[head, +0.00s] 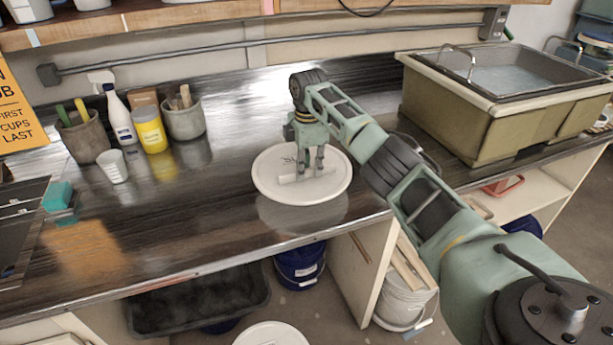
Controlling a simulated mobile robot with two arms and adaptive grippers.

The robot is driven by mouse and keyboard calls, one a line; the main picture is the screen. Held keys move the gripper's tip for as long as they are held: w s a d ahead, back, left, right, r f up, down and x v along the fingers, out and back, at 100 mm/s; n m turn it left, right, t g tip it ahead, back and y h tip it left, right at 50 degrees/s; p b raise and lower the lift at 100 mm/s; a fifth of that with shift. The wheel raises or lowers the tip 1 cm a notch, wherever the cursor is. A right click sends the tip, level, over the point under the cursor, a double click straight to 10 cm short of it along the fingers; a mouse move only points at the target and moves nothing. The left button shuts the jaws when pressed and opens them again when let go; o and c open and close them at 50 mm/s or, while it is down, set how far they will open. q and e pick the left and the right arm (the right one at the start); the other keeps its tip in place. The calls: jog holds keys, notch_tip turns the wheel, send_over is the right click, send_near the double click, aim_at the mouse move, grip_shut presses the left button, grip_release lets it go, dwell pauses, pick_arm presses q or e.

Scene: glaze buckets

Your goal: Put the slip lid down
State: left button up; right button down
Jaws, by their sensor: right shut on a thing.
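The slip lid (270,181) is a round white disc with a raised bar handle across its middle and some dark lettering. My right gripper (305,176) comes down over it from above and is shut on the handle. The lid lies about level above or on the dark counter (225,215), near its front edge. A pale reflection shows just below the lid; whether the lid touches the counter is hard to tell. My left gripper is not in view.
A pot (83,139), a spray bottle (119,117), a yellow jar (150,130) and a white cup (113,167) stand at the left. A large sink tub (440,115) stands at the right. Below are a blue bucket (299,268) and another white disc (270,335).

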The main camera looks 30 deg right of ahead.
aim_at(307, 176)
notch_tip(307, 176, down, 3)
jog(key=shift+a+f+p, duration=0.1)
jog(key=shift+p, duration=0.25)
jog(key=shift+f, duration=0.4)
jog(key=shift+f, duration=0.1)
jog(key=c, duration=1.8)
grip_release()
jog(key=shift+r, duration=0.45)
notch_tip(307, 176, up, 11)
jog(key=b, duration=0.3)
jog(key=shift+r, duration=0.2)
